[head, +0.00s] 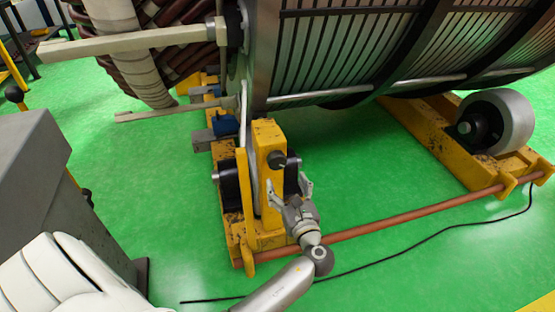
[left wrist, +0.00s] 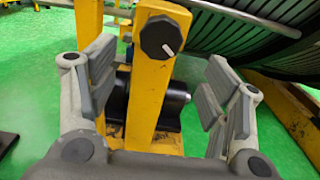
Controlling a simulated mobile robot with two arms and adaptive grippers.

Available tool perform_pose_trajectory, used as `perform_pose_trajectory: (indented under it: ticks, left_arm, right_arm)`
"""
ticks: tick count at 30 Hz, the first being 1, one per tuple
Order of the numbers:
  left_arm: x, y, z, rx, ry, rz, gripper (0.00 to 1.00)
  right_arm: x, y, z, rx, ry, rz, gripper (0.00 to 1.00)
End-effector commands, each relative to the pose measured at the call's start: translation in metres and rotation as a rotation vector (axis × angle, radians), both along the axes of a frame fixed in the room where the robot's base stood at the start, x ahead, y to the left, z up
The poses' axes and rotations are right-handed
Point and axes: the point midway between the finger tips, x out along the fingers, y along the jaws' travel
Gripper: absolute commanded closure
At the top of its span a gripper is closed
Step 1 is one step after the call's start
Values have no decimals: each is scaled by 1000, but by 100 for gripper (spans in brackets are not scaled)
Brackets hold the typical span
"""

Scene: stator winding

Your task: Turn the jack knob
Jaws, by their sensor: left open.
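The jack knob (head: 277,160) is a small black round knob on the upper front of a yellow upright post (head: 268,135). In the left wrist view the knob (left wrist: 165,37) shows a white pointer line slanting to the lower right. My left gripper (head: 289,188) is in front of the post, a little below the knob. It is open and empty. In the left wrist view the two grey finger pads of my left gripper (left wrist: 157,88) stand wide apart, with the yellow post between them farther off. The knob sits above the pads' middle, apart from them. My right gripper does not show.
A large ribbed stator (head: 350,50) rests above the yellow stand. A black roller (left wrist: 160,105) sits behind the post. A brown rod (head: 410,215) runs right along the floor to another roller (head: 497,122). A black cable (head: 400,250) lies on the green floor.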

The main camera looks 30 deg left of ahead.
Motion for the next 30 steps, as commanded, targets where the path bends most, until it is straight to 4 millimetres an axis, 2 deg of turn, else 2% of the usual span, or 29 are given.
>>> perform_pose_trajectory:
  ticks: [9,15,19,28,30]
  left_arm:
    - [39,46,-1,-1,-3,-1,28]
    - [57,66,-1,-3,-4,-2,28]
    - [62,73,-1,-4,-2,-2,28]
    - [64,74,-1,-5,-3,-3,28]
    - [63,74,-1,-5,-3,-3,37]
  right_arm:
    - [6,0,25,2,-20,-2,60]
    - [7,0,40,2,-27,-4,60]
    - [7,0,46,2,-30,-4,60]
    - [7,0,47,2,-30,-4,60]
    - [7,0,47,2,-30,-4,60]
